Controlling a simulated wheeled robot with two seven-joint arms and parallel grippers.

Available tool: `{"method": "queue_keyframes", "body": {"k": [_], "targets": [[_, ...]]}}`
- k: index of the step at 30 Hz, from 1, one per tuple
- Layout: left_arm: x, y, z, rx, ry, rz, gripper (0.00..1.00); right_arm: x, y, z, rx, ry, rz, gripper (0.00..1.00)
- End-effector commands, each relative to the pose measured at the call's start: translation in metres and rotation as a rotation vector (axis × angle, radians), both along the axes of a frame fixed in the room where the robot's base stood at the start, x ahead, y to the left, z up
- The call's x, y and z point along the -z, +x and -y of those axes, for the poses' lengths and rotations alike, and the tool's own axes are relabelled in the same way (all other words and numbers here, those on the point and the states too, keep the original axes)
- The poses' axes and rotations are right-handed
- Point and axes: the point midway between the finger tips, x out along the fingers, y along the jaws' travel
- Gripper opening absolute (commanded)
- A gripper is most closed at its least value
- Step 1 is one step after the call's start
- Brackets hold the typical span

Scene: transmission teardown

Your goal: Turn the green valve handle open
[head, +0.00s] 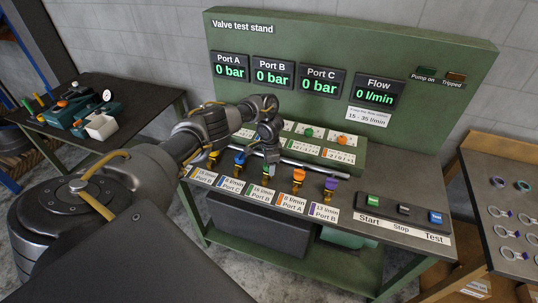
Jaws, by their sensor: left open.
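The green valve handle (266,180) is the middle one in a row of coloured handles along the front of the valve test stand (420,60). It is mostly hidden behind my left gripper, so its angle is hard to tell. My left gripper (271,166) is open and points down right at the green handle. I cannot tell whether its fingers touch the handle. Beside the green handle stand the blue handle (240,158) on the left and the orange handle (298,175) on the right. My right gripper is not in view.
A yellow handle (213,155) and a purple handle (330,184) end the row. A pipe runs behind it. A button panel (404,216) lies to the right. Port displays (272,72) read 0 bar and the flow display (379,91) reads 0 l/min. Side tables stand left and right.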

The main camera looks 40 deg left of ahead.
Motion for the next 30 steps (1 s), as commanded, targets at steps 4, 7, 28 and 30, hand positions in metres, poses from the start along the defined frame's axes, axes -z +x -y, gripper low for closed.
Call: {"method": "queue_keyframes", "body": {"k": [4,7,28,30], "targets": [[-0.015,0.001,0.001,0.001,-0.002,0.004,0.62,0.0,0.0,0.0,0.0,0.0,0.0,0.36],[-0.034,0.0,0.001,0.002,0.0,0.006,0.62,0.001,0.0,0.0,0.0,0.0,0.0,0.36],[-0.106,-0.005,0.006,-0.001,0.001,-0.001,0.62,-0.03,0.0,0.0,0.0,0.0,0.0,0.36],[-0.106,-0.005,0.006,-0.001,0.0,0.0,0.62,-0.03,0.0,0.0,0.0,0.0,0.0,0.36]]}}
